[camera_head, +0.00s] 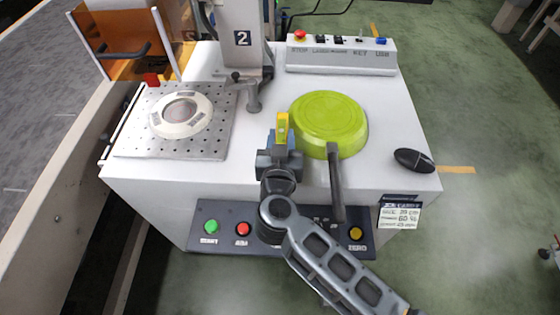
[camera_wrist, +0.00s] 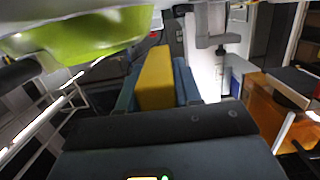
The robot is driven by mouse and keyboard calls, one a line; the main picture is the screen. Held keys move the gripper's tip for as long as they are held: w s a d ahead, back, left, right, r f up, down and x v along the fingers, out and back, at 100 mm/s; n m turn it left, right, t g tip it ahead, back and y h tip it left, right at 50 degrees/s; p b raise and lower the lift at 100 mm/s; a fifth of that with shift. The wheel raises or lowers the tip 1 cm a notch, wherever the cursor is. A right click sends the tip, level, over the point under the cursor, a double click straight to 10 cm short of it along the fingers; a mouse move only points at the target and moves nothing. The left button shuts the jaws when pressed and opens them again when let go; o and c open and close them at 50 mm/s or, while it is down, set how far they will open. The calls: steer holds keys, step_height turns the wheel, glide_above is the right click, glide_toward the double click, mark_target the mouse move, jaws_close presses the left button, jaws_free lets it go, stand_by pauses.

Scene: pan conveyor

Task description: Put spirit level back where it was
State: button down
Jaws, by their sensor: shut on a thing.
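The spirit level is a small yellow block (camera_head: 282,128) in the head view, and it also shows as a yellow bar in the wrist view (camera_wrist: 156,80). My gripper (camera_head: 280,146) is shut on it. The level stands up out of the jaws, above the white machine top (camera_head: 250,170) and just left of the green pan. Its lower part is hidden by the jaws. I cannot tell whether it touches the surface.
An upturned green pan (camera_head: 328,120) lies close right of my gripper, its dark handle toward the front edge. A perforated plate (camera_head: 135,140) with a round white fixture (camera_head: 181,113) is at left. A black mouse-shaped object (camera_head: 414,160) is at right. A column (camera_head: 240,40) stands behind.

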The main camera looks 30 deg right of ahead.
steer(key=shift+s+a+f, duration=0.7)
steer(key=shift+s+f, duration=0.1)
steer(key=shift+s, duration=0.1)
steer(key=shift+f+b, duration=0.65)
steer(key=shift+f, duration=1.2)
steer(key=c, duration=0.8)
jaws_free()
steer(key=shift+f, duration=0.15)
steer(key=shift+s+a, duration=0.1)
steer(key=shift+s, duration=0.05)
steer(key=v, duration=1.1)
steer(key=shift+s+a, duration=0.15)
steer(key=shift+s, duration=0.15)
steer(key=shift+s+r, duration=0.1)
steer(key=shift+r, duration=0.1)
